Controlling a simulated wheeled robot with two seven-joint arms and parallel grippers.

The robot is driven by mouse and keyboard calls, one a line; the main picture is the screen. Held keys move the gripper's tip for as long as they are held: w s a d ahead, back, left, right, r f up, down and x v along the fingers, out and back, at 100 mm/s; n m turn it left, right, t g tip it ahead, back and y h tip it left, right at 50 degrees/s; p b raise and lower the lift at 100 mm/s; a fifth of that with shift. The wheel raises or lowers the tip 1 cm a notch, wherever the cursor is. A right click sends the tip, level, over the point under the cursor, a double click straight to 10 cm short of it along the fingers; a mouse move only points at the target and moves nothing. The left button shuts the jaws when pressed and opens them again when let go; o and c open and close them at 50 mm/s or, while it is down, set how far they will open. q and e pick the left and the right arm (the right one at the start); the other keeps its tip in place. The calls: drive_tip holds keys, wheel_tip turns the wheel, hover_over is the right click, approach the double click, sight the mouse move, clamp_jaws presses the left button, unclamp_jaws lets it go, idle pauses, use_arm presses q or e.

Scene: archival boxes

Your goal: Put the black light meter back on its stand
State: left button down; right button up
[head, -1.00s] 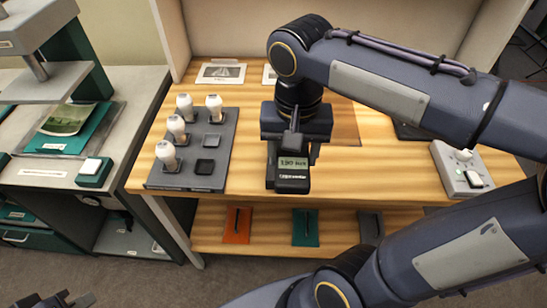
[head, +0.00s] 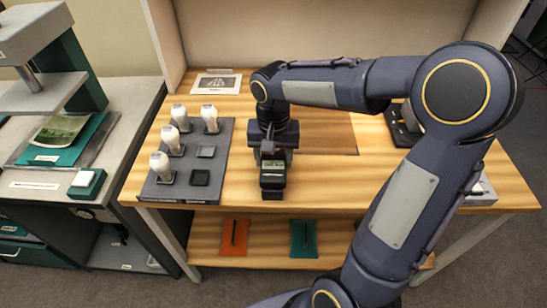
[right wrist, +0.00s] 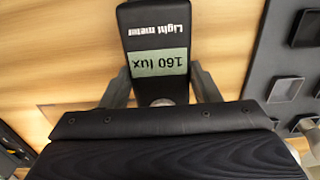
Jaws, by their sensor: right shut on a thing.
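The black light meter (head: 272,181) is in my right gripper (head: 272,160), over the front part of the wooden table. In the right wrist view, the light meter (right wrist: 155,35) lies between the two fingers of the right gripper (right wrist: 162,88), which are shut on it. Its display reads 160 lux. I cannot tell whether the meter touches the table. A black base (head: 402,128) at the right is partly hidden by my right arm; I cannot tell whether it is the stand. My left gripper is not in view.
A grey rack (head: 222,150) to the left of the meter holds several white bulb-like items and has empty square recesses. A framed picture card (head: 218,83) lies at the back. Orange (head: 235,238) and teal (head: 304,240) folders are on the shelf below. Bare wood lies around the meter.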

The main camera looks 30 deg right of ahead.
sight(273, 158)
drive_tip(key=shift+f, duration=0.15)
drive_tip(key=o, duration=1.1)
drive_tip(key=shift+r, duration=0.2)
wheel_tip(273, 158, up, 11)
drive_tip(key=p, duration=0.2)
drive_tip(key=s+a+f+n+t+y, duration=0.1)
drive_tip(key=s+t, duration=0.1)
drive_tip(key=s, duration=0.3)
drive_tip(key=s+a+f+n+t+y, duration=0.1)
drive_tip(key=s+f+n, duration=0.1)
drive_tip(key=s, duration=0.4)
drive_tip(key=s+a+f+n+t+y, duration=0.1)
drive_tip(key=s+a+f+t, duration=0.1)
drive_tip(key=s, duration=0.4)
drive_tip(key=shift+a+f+n+t+y, duration=0.1)
drive_tip(key=shift+f+n+t+y, duration=0.2)
drive_tip(key=shift+n+y, duration=0.1)
